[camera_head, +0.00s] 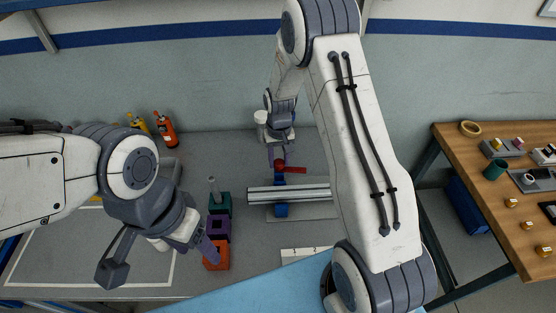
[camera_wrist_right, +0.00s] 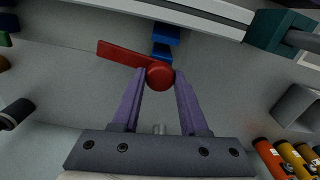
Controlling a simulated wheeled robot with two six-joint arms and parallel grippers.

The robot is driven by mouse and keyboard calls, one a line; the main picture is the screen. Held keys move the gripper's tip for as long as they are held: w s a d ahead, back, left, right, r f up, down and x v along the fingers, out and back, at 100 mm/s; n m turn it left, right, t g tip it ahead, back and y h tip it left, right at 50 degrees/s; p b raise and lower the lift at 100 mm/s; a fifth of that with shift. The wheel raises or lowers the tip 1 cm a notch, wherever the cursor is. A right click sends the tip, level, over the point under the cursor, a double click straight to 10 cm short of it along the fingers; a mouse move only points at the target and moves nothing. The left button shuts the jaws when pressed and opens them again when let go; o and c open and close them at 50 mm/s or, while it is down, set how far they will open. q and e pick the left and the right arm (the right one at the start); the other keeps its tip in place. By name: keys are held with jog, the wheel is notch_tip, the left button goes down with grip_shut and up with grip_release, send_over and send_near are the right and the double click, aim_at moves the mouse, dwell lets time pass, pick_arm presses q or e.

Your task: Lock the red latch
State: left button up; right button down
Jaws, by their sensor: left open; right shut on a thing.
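The red latch (camera_head: 292,169) is a flat bar with a round knob at one end, above a blue mount (camera_head: 280,181) beside silver rails. In the right wrist view, the red latch (camera_wrist_right: 122,53) points left from its knob, and the blue mount shows behind it. My right gripper (camera_head: 279,161) has its two purple fingertips on either side of the knob and is shut on it; the right wrist view shows the fingertips (camera_wrist_right: 160,76) close up. My left gripper (camera_head: 211,253) hangs at the left, over the orange block (camera_head: 217,261), away from the latch.
Purple (camera_head: 218,226) and teal (camera_head: 224,203) blocks line up behind the orange one. Silver rails (camera_head: 310,193) lie right of them. Orange and yellow bottles (camera_head: 166,131) stand by the back wall. A wooden table (camera_head: 470,165) with small parts stands at the right.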

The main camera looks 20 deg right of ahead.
jog(key=m, duration=0.4)
jog(key=shift+b, duration=0.3)
jog(key=m, duration=0.8)
jog(key=shift+r+b, duration=0.1)
jog(key=shift+b, duration=0.3)
jog(key=shift+m, duration=2.1)
jog(key=shift+w, duration=0.1)
jog(key=shift+c, duration=2.2)
grip_release()
jog(key=shift+a, duration=0.1)
